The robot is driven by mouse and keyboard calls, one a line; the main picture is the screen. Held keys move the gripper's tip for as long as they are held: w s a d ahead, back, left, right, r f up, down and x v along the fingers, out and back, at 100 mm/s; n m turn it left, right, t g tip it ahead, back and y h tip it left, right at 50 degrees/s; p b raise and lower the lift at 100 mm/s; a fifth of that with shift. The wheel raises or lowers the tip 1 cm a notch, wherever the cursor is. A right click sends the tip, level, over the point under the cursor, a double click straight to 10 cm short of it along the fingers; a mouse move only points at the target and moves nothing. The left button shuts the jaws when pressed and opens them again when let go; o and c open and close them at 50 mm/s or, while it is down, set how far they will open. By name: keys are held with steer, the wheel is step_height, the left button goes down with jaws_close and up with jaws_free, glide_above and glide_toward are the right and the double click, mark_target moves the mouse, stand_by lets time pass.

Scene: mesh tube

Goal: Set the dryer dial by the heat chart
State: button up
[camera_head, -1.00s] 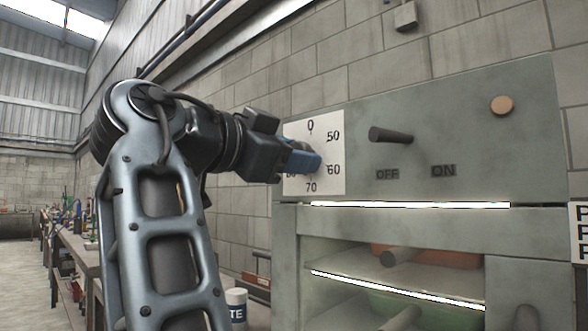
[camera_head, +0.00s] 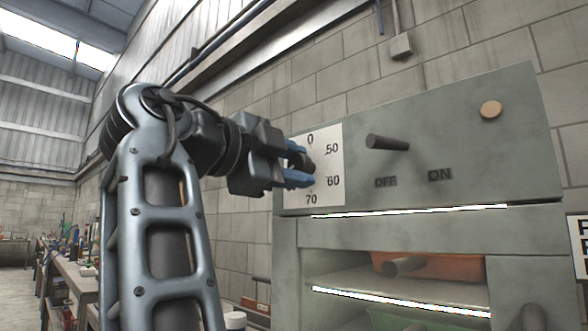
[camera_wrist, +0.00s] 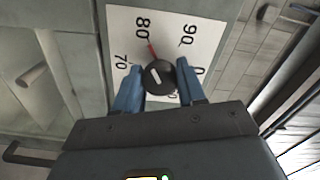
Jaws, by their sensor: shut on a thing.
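The dial plate (camera_head: 328,190) is a white square on the grey dryer panel, with 0, 50, 60 and 70 showing in the head view. In the wrist view the plate (camera_wrist: 207,27) also shows 80 and 90. The dark round dial knob (camera_wrist: 159,77) has a white mark, and a red line runs from its edge toward 80. My gripper (camera_wrist: 160,88) has its blue fingers on both sides of the knob, shut on it. In the head view my gripper (camera_head: 298,166) partly hides the knob and the plate's left side. No readable heat chart is in view.
A dark lever (camera_head: 388,142) sticks out above OFF and ON, right of the dial. A tan round button (camera_head: 491,109) is at upper right. Open shelves (camera_head: 400,292) are below. A white sign (camera_head: 579,245) is cut off at the right edge. A workbench stands at left.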

steer(key=shift+a+f, duration=0.1)
steer(key=shift+f, duration=0.15)
steer(key=o, duration=0.8)
steer(key=shift+w, duration=0.1)
steer(key=shift+o, duration=1.3)
steer(key=shift+r, duration=0.15)
